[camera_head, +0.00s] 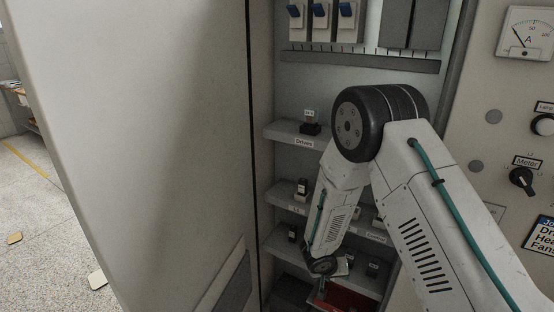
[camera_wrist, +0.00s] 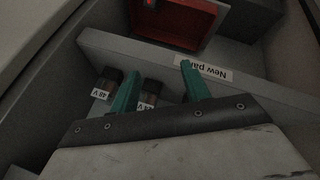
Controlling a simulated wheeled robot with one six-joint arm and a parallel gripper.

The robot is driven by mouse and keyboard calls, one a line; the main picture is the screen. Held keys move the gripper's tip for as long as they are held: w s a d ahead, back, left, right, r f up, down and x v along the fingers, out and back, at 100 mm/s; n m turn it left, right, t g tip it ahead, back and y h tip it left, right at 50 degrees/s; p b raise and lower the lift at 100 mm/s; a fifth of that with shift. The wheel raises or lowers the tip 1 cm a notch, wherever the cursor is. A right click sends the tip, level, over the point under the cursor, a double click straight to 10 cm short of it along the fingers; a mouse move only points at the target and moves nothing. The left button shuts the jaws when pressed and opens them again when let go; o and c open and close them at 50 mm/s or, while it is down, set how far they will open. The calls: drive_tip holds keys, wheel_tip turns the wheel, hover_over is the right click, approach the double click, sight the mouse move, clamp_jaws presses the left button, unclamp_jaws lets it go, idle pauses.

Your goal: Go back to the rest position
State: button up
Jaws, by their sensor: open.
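My gripper (camera_wrist: 158,82) is open, its two teal fingers spread apart in the wrist view. Nothing is clearly held between them. It reaches low into the open cabinet, near a shelf edge labelled "New par..." (camera_wrist: 204,72), the rest of the label being hidden by a finger. Two small dark parts with "48 V" labels show there, one left of the fingers (camera_wrist: 105,85) and one between them in the picture (camera_wrist: 152,92). I cannot tell whether a finger touches either. In the head view my arm bends down into the cabinet, and the gripper (camera_head: 322,292) is small and partly hidden.
A red tray (camera_wrist: 182,18) lies beyond the shelf edge; it also shows in the head view (camera_head: 350,301). Shelves with small parts, one labelled "Drives" (camera_head: 300,136), stand around my arm. The cabinet door (camera_head: 150,120) is at left, a panel with meter and knobs (camera_head: 490,150) at right.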

drive_tip(key=s+d+r+n, duration=0.1)
drive_tip(key=s+d+r, duration=0.2)
drive_tip(key=r, duration=0.7)
drive_tip(key=s+d+r+g+h, duration=0.1)
drive_tip(key=s+d+r, duration=0.15)
drive_tip(key=r, duration=0.75)
drive_tip(key=s+d+r+n, duration=0.1)
drive_tip(key=s+d+r, duration=0.2)
drive_tip(key=r, duration=0.7)
drive_tip(key=s+r+y, duration=0.3)
drive_tip(key=s+r, duration=0.3)
drive_tip(key=s, duration=0.7)
drive_tip(key=s+r+g+y, duration=0.1)
drive_tip(key=s+r+y, duration=0.2)
drive_tip(key=s, duration=1)
wheel_tip(320, 180, up, 3)
drive_tip(key=shift+s+a+r+g, duration=0.15)
drive_tip(key=shift+a+g, duration=0.15)
drive_tip(key=shift+a, duration=0.15)
